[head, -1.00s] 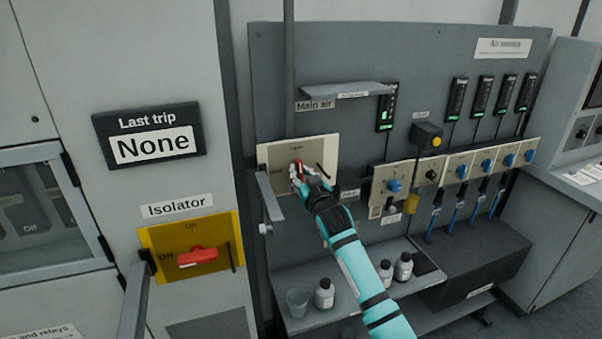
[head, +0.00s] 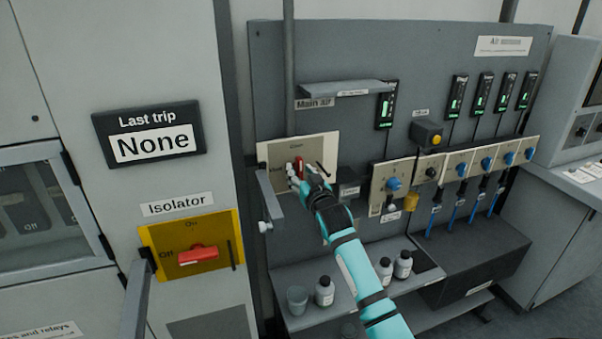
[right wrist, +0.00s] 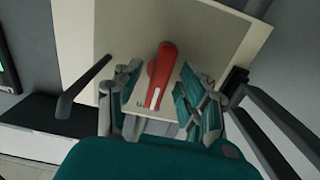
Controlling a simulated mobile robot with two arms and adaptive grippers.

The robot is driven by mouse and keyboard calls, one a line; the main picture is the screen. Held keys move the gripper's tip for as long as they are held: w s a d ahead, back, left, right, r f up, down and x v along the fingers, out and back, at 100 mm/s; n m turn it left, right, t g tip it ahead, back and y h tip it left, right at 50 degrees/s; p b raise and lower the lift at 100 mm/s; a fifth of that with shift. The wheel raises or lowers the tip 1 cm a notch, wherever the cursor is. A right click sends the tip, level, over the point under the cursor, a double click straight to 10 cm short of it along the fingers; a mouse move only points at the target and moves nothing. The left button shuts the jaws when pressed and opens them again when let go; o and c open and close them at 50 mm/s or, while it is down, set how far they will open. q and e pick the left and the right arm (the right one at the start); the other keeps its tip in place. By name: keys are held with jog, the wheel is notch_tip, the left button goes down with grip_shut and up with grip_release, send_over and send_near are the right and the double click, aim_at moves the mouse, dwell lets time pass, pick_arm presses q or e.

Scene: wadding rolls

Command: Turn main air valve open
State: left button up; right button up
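The main air valve is a cream plate (head: 325,150) under the "Main air" label, with a red handle (head: 300,166) on it. The handle stands about upright, towards the small word at the plate's top; another word is at its left. My right gripper (head: 298,175) is at the handle, its fingers partly covering the lower part. In the right wrist view the red handle (right wrist: 161,75) lies between the spread fingers of my right gripper (right wrist: 165,98), with gaps showing on both sides. My left gripper is not in view.
A grey bar (head: 271,203) projects at the plate's lower left, and a dark rod crosses its right side. A shelf (head: 345,88) is above; bottles (head: 324,292) and a cup stand below. Blue-knobbed regulators (head: 393,184) are right. The isolator's red handle (head: 198,255) is left.

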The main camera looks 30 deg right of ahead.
jog(key=shift+s, duration=0.1)
jog(key=v, duration=1.1)
jog(key=shift+s+a, duration=0.2)
jog(key=shift+s, duration=0.2)
